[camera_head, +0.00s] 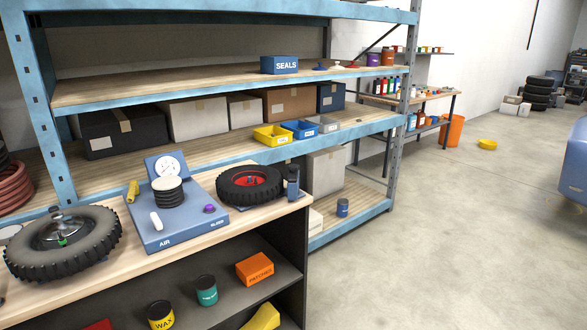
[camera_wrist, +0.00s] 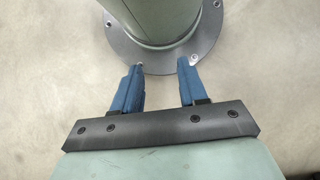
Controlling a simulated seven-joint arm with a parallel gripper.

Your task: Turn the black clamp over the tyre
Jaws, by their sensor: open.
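A black tyre with a red hub (camera_head: 238,182) lies flat at the right end of the wooden bench top, in the head view. A dark upright piece (camera_head: 293,182), which looks like the black clamp, stands just right of this tyre. It does not reach over the tyre's top as far as I can see. A larger knobbly tyre (camera_head: 98,252) with a metal hub lies at the bench's left. My gripper (camera_wrist: 160,70) shows only in the wrist view, with its two blue fingers apart and nothing between them. It is away from the bench items.
A blue-grey air station (camera_head: 187,232) with a gauge (camera_head: 168,168) stands between the tyres. Behind the bench is a blue shelf rack with boxes and a yellow bin (camera_head: 272,137). Cans and an orange patches box (camera_head: 255,268) sit below.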

